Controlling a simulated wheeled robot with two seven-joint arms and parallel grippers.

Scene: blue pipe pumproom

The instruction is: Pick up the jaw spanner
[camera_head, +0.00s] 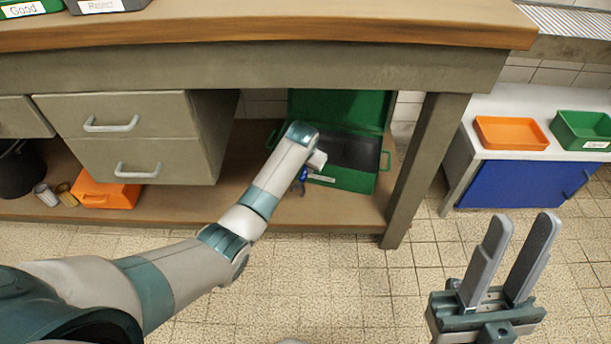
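My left arm reaches from the left to under the workbench (270,65), at an open green toolbox (345,178) on the lower shelf. My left gripper (310,165) is almost wholly hidden behind its own wrist, so I cannot see its fingers or whether it holds anything. A small blue thing (302,176) shows just below the wrist at the toolbox's front edge; I cannot tell what it is. No jaw spanner can be clearly made out. My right gripper (521,222) is open and empty, pointing up over the tiled floor at the lower right.
The bench leg (428,165) stands right of the toolbox. Drawers (120,115) are on the left, above an orange box (105,190) and cans (46,194). An orange tray (511,133) and a green bin (580,130) sit on the cabinet at right. Floor in front is clear.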

